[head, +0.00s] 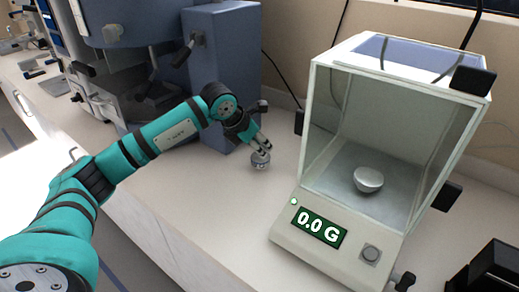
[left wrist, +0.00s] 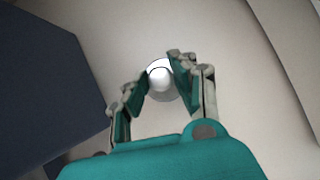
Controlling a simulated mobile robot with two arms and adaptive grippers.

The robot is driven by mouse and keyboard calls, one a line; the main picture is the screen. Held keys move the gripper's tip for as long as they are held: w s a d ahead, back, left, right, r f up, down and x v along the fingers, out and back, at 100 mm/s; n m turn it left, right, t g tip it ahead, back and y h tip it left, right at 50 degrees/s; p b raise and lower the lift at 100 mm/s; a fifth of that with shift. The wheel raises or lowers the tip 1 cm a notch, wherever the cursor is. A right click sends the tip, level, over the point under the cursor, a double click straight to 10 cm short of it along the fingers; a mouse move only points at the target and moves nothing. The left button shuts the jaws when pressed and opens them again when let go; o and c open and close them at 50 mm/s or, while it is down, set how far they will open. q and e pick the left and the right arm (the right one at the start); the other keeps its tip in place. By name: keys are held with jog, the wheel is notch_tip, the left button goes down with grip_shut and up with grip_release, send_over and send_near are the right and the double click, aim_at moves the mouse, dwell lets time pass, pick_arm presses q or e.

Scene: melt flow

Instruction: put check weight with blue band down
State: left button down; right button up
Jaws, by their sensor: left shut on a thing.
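The check weight (head: 260,161) is a small silvery metal piece with a rounded knob on top. It stands upright at the bench top, left of the balance, and I cannot tell if its base touches the bench. My left gripper (head: 263,149) comes down on it from above and is shut on it. In the left wrist view the weight (left wrist: 160,75) shows between the fingertips of my left gripper (left wrist: 159,82). The blue band cannot be made out in either view. My right gripper is not in view.
A balance (head: 330,211) reading 0.0 G stands right of the weight, with a small white bowl (head: 368,179) inside its glass case. A large blue machine (head: 222,75) stands close behind my left gripper. The bench top (head: 215,220) in front is clear. A black object (head: 492,270) sits at the lower right.

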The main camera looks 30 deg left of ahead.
pick_arm(q)
jog(key=shift+f, duration=0.7)
jog(key=shift+f, duration=0.1)
jog(key=c, duration=1.1)
grip_release()
jog(key=shift+o, duration=0.2)
